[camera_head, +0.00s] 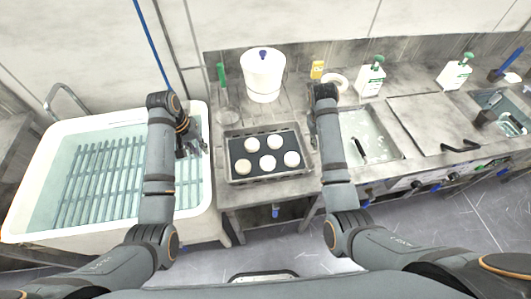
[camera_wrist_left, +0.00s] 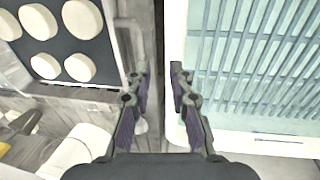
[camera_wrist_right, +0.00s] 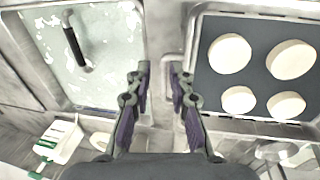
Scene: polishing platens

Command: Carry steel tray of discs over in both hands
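The steel tray (camera_head: 232,181) has a dark liner and holds several round cream discs (camera_head: 268,162). It rests flat on the steel counter between my arms. My left gripper (camera_head: 192,148) is open and empty, left of the tray and over the white basin's right rim. In the left wrist view the tray's handle (camera_wrist_left: 128,38) lies beside one finger of the left gripper (camera_wrist_left: 160,72). My right gripper (camera_head: 312,128) is close to the tray's right side. In the right wrist view the right gripper (camera_wrist_right: 159,70) is open, with the tray's edge (camera_wrist_right: 190,50) beside one finger.
A white basin (camera_head: 204,190) with a slatted rack (camera_head: 105,175) is at the left. A white lidded pot (camera_head: 262,75) stands behind the tray. A steel sink (camera_head: 365,135) and white bottles (camera_head: 370,78) are at the right. Floor shows in front of the counter.

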